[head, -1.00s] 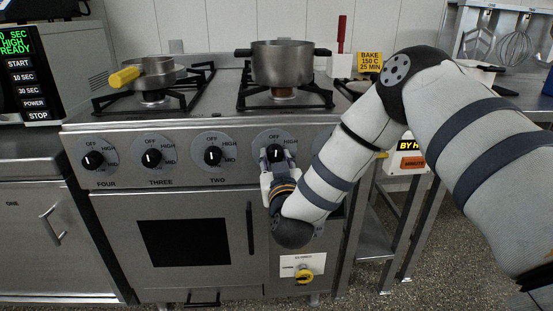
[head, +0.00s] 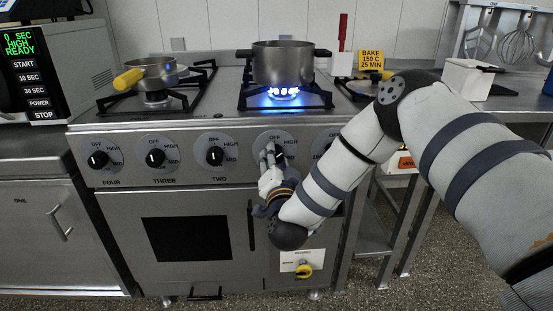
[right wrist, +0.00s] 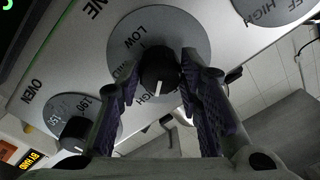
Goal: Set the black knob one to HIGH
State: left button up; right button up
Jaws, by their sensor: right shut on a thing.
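Black knob one (right wrist: 160,70) sits on its round grey dial (right wrist: 195,42) in the right wrist view. My right gripper (right wrist: 165,85) is shut on the knob, one finger on each side. The OFF mark is hidden there. In the head view my right gripper (head: 269,165) covers most of the knob, below the OFF print of the dial (head: 286,143). A blue flame (head: 283,92) burns under the pot (head: 283,62). My left gripper is out of view.
Knobs two (head: 215,156), three (head: 155,158) and four (head: 98,160) stand left along the panel. The oven knob (right wrist: 76,132) is close to my gripper. A yellow-handled pan (head: 152,72) rests on the left burner. A microwave (head: 75,60) stands at the left.

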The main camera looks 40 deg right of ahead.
jog(key=shift+m, duration=0.6)
jog(key=o, duration=1.2)
jog(key=shift+c, duration=0.2)
jog(key=v, duration=1.2)
